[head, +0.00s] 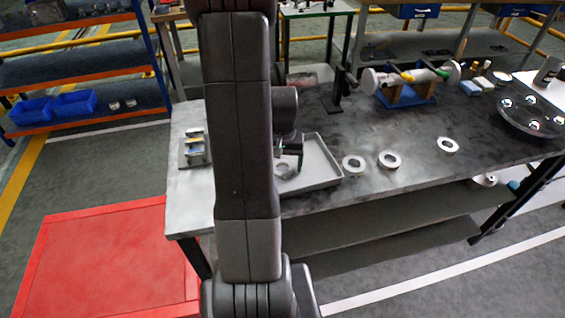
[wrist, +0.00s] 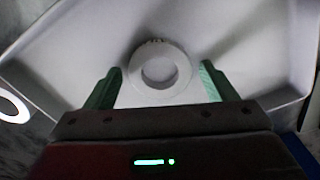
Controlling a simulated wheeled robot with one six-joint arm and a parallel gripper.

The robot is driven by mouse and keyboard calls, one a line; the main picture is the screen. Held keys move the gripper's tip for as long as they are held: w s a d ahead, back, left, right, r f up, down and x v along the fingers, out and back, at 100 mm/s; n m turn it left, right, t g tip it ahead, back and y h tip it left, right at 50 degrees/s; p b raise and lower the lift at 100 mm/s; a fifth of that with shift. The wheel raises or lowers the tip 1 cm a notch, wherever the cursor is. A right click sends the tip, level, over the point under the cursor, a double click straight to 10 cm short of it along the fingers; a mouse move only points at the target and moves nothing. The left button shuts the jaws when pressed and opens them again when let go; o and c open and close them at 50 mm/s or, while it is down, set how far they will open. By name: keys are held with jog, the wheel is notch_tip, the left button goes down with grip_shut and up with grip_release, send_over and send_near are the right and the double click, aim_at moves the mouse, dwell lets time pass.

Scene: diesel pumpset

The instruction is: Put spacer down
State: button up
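A pale ring-shaped spacer (wrist: 137,68) lies flat in the grey tray (wrist: 230,25) in the wrist view. My gripper (wrist: 162,70) is open, with one green finger on each side of the spacer and a visible gap to it on both sides. In the head view my gripper (head: 290,157) is over the tray (head: 325,170), partly hidden behind my arm. Similar rings lie on the bench right of the tray: one close to it (head: 345,168), one further right (head: 381,163) and one furthest right (head: 440,148).
A blue stand (head: 405,97) carrying a shaft is at the back of the bench (head: 400,185). A dark round plate (head: 530,120) with shiny knobs sits at the right. A small fixture (head: 194,150) stands at the left end. Bare bench lies around the loose rings.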

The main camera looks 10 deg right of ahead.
jog(key=shift+r, duration=0.1)
notch_tip(320, 180, up, 12)
dwell(0.5)
notch_tip(320, 180, down, 12)
jog(key=shift+r, duration=0.15)
jog(key=shift+w+r, duration=0.1)
jog(key=shift+r, duration=0.65)
dwell(0.4)
